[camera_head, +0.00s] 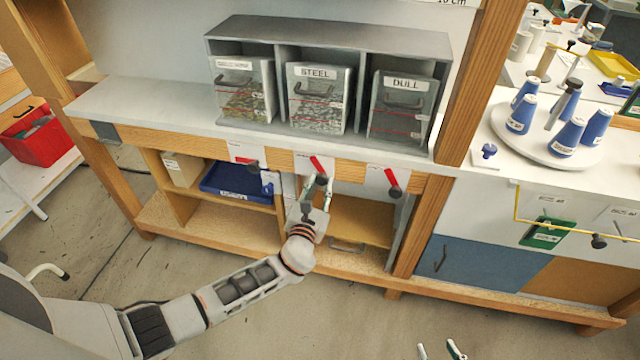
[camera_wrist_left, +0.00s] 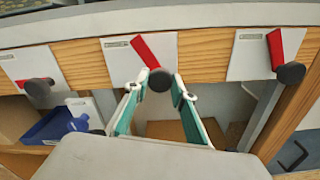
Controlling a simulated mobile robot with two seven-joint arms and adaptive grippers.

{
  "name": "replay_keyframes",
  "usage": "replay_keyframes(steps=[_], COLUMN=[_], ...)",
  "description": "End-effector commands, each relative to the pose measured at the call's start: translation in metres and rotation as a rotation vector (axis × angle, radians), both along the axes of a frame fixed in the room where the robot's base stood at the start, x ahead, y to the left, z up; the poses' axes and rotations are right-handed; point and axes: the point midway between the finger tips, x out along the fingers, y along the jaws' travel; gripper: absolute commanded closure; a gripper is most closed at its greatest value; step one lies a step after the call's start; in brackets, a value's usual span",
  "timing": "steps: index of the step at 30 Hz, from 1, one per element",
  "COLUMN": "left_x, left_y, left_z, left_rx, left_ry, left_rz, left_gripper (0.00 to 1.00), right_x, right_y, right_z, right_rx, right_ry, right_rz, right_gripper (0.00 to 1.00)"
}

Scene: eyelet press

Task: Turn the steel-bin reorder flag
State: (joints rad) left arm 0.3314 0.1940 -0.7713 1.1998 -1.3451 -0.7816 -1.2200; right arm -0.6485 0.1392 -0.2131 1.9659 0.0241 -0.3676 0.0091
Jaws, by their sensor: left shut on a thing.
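The steel bin (camera_head: 318,100), labelled STEEL, is the middle of three bins in the grey rack. Below it, on a white plate, is its reorder flag: a red vane (camera_head: 317,163) with a dark round knob (camera_head: 321,180). In the left wrist view the red vane (camera_wrist_left: 145,50) slants up and left from the knob (camera_wrist_left: 160,80). My left gripper (camera_head: 318,187) is shut on that knob, one fingertip at each side; it also shows in the wrist view (camera_wrist_left: 161,84). My right gripper (camera_head: 438,350) shows only its fingertips at the bottom edge, apart and empty.
Similar flags flank it: the left one (camera_wrist_left: 20,83) lies nearly level, the right one (camera_wrist_left: 274,48) stands nearly upright, leaning left. A blue tray (camera_head: 237,183) sits on the shelf below. Wooden posts frame the bench; blue cones (camera_head: 566,136) stand on a round tray at right.

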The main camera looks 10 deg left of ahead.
Motion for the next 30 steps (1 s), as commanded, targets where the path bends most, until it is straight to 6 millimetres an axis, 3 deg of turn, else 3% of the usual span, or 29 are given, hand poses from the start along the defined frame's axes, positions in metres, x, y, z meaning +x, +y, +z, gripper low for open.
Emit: replay_keyframes(steps=[3,4,6,19,23,30], left_x=[0.0,0.0,0.0,-0.006,-0.024,-0.073], left_y=[0.0,0.0,0.0,0.0,0.0,0.001], left_z=[-0.001,-0.001,0.0,-0.001,-0.002,-0.002], left_rx=[0.004,0.004,0.004,0.0,-0.002,0.0], left_ry=[0.0,0.0,0.0,0.0,0.003,0.003], left_rz=[0.0,0.0,0.0,-0.001,0.0,0.0], left_gripper=[1.0,0.73,0.58,0.58,0.58,0.58], right_x=[0.0,0.0,0.0,-0.002,-0.002,-0.001], right_y=[0.0,0.0,0.0,-0.002,-0.001,-0.001], right_z=[0.0,0.0,0.0,-0.004,-0.003,-0.003], right_rx=[0.0,0.0,0.0,-0.006,-0.004,-0.002], right_ry=[-0.001,-0.001,0.0,0.008,0.006,0.005], right_rz=[0.0,0.0,0.0,0.0,0.0,0.0], right_gripper=[0.6,0.6,0.6,0.6,0.6,0.6])
